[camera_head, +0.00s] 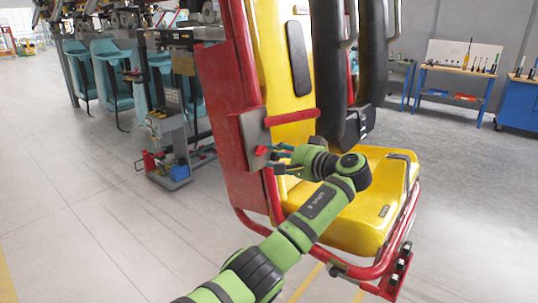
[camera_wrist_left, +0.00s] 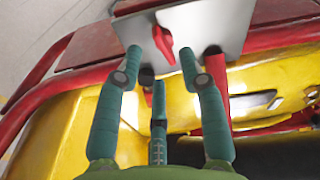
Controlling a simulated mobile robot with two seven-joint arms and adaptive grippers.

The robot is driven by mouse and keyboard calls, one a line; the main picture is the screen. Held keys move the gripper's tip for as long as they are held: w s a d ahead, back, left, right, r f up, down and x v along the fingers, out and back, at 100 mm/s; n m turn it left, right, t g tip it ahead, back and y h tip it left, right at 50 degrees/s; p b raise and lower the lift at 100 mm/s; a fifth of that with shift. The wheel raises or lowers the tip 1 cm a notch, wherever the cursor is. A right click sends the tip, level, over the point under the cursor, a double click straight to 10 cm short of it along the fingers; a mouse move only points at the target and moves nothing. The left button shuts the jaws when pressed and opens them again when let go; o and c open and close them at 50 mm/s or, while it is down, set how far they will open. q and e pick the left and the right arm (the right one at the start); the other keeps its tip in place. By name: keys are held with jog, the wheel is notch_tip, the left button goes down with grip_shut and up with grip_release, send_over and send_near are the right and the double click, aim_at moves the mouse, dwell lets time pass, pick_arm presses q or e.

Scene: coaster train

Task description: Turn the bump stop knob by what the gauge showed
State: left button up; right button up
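The red knob (camera_head: 261,151) sits on a grey metal plate (camera_head: 252,126) on the side of the red seat frame. My left gripper (camera_head: 274,158) is at the plate, with its fingers pointing at the knob. In the left wrist view, the red knob (camera_wrist_left: 163,42) shows between the open fingertips of the left gripper (camera_wrist_left: 161,55), in front of the grey plate (camera_wrist_left: 215,25). I see gaps on both sides of the knob; I cannot tell how far the tips are from the plate. No gauge is seen. My right gripper is not in view.
The yellow seat (camera_head: 365,215) with its black restraint (camera_head: 375,50) stands right beside my left arm. A grey stand (camera_head: 168,145) with red parts is at the left, before teal seats (camera_head: 110,65). A tool bench (camera_head: 457,72) stands far right. Floor at left is clear.

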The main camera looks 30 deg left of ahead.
pick_arm(q)
jog(key=v, duration=0.8)
jog(key=shift+d, duration=0.1)
